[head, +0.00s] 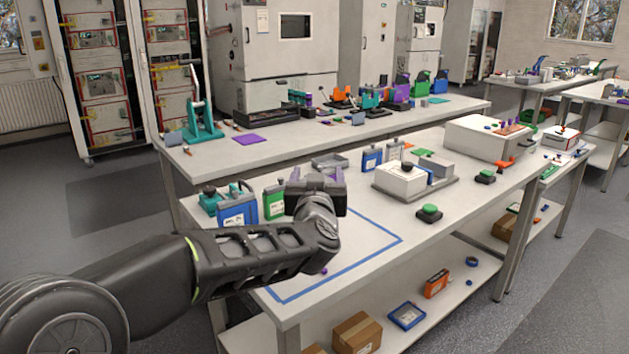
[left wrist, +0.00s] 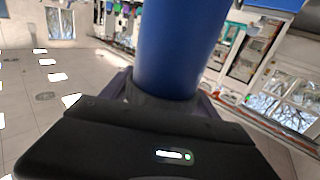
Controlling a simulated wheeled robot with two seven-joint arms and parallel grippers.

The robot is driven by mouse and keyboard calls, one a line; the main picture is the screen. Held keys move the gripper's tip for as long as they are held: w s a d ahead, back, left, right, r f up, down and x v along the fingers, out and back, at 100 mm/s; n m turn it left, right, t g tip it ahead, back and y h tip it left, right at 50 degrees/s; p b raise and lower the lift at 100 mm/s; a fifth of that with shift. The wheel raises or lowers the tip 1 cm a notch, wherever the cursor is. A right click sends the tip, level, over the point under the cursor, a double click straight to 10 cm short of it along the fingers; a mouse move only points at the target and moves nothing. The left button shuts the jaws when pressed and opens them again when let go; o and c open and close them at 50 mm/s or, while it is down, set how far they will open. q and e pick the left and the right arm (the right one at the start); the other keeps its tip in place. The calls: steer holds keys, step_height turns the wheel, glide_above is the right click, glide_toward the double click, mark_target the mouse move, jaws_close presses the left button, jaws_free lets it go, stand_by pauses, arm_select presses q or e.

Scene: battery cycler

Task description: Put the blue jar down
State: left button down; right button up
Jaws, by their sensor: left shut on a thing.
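The blue jar (left wrist: 180,45) fills the upper middle of the left wrist view, a smooth blue cylinder. My left gripper (head: 316,184) is over the near workbench (head: 390,262), beside the left part of a blue outlined area on its top. It is shut on the jar, and its dark body also shows in the left wrist view (left wrist: 165,105). In the head view the gripper and arm hide the jar, so I cannot tell whether its base touches the bench. My right gripper is not in view.
A blue container (head: 238,208) and a green container (head: 273,203) stand just left of the gripper. A white box device (head: 399,182) and a green button (head: 429,212) are to the right. The outlined area right of my arm looks mostly clear.

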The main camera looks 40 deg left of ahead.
arm_select(q)
steer(key=w+d+f+m+t+h+p, duration=0.2)
steer(key=d+f+m+h, duration=0.4)
steer(key=d+f, duration=1.7)
step_height(320, 180, down, 3)
steer(key=w+t+h, duration=0.1)
steer(key=h, duration=0.3)
steer(key=shift+d+m+p, duration=0.35)
steer(key=shift+m, duration=0.05)
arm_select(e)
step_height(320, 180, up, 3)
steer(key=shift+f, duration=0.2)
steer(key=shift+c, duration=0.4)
